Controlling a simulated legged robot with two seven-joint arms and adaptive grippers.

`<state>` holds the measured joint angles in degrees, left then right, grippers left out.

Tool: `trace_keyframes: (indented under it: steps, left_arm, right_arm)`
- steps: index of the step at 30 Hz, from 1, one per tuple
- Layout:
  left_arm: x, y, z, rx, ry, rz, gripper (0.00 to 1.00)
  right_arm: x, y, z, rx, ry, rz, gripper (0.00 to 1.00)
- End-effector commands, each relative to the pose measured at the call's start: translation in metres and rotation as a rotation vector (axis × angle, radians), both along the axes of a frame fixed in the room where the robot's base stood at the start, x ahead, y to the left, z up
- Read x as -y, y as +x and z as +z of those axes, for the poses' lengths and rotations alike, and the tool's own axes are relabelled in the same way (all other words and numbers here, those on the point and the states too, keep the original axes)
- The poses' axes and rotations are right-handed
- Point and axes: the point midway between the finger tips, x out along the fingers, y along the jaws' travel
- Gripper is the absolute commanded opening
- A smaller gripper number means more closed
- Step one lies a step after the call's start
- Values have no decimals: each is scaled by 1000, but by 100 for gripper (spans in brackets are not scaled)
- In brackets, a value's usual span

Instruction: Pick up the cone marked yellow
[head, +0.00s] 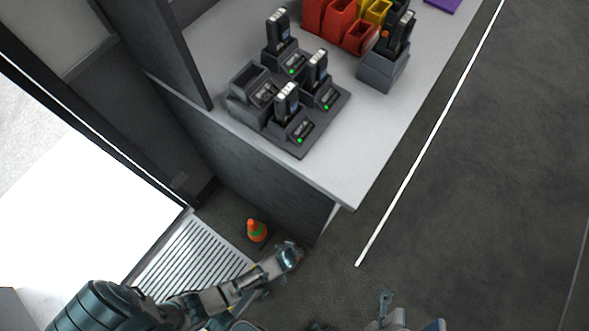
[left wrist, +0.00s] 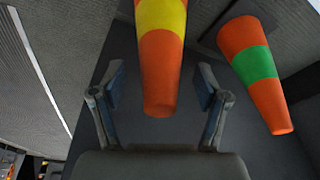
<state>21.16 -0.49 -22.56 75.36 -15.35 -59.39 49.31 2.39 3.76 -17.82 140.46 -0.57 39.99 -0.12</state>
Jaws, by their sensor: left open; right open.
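The cone with the yellow band (left wrist: 162,40) is orange and sits between the two open fingers of my left gripper (left wrist: 160,85) in the left wrist view. Its narrow tip points towards the palm, and its wide end runs out of the top of the picture. I cannot make this cone out in the head view, where my left arm (head: 235,290) covers part of the floor. My right gripper (head: 410,312) is open and empty at the bottom edge of the head view.
An orange cone with a green band (head: 257,231) stands by the counter's base; it also shows close beside the right finger in the left wrist view (left wrist: 255,65). The counter (head: 335,180) holds radio chargers (head: 290,110) and coloured bins (head: 335,20). Floor at right is clear.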

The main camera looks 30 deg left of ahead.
Motion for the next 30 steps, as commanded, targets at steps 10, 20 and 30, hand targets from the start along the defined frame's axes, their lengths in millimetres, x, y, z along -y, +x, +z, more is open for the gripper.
trace_keyframes:
  steps: [10,20,30]
  left_arm:
    - [-1,4,-4,5,0,-1,67]
    - [-1,3,-4,4,0,-1,0]
    - [-1,4,-2,5,-2,0,0]
  right_arm:
    - [-1,1,4,18,-1,0,54]
    - [-1,4,1,12,-1,1,54]
    - [-1,3,4,17,-2,1,54]
